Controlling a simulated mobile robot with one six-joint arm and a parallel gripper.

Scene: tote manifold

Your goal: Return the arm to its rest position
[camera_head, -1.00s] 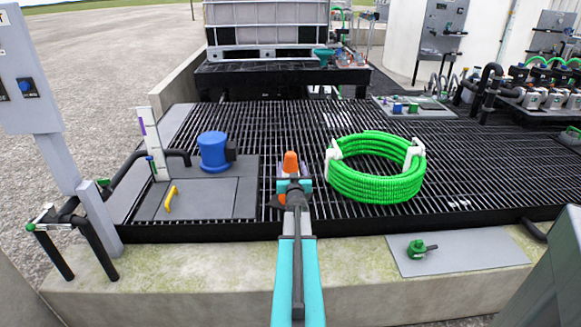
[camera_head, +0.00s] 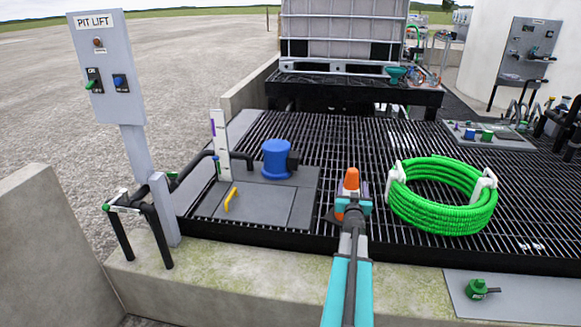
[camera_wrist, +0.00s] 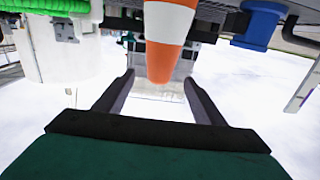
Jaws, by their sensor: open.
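My arm extends forward from the bottom of the head view, with my gripper (camera_head: 352,205) at its end, low over the grating. An orange and white cone (camera_head: 351,181) shows at the gripper, partly hidden by it. In the wrist view my gripper (camera_wrist: 158,77) has its two dark fingers spread apart. The cone (camera_wrist: 168,30) appears upside down there, its tip showing between the fingertips. I cannot tell whether the fingers touch it. The arm is stretched out.
A coiled green hose (camera_head: 442,195) lies right of the gripper. A blue pump (camera_head: 277,158) and yellow handle (camera_head: 231,200) are left of it, on grey plates. A PIT LIFT panel (camera_head: 103,65) stands left. A caged tank (camera_head: 343,32) stands behind the grating.

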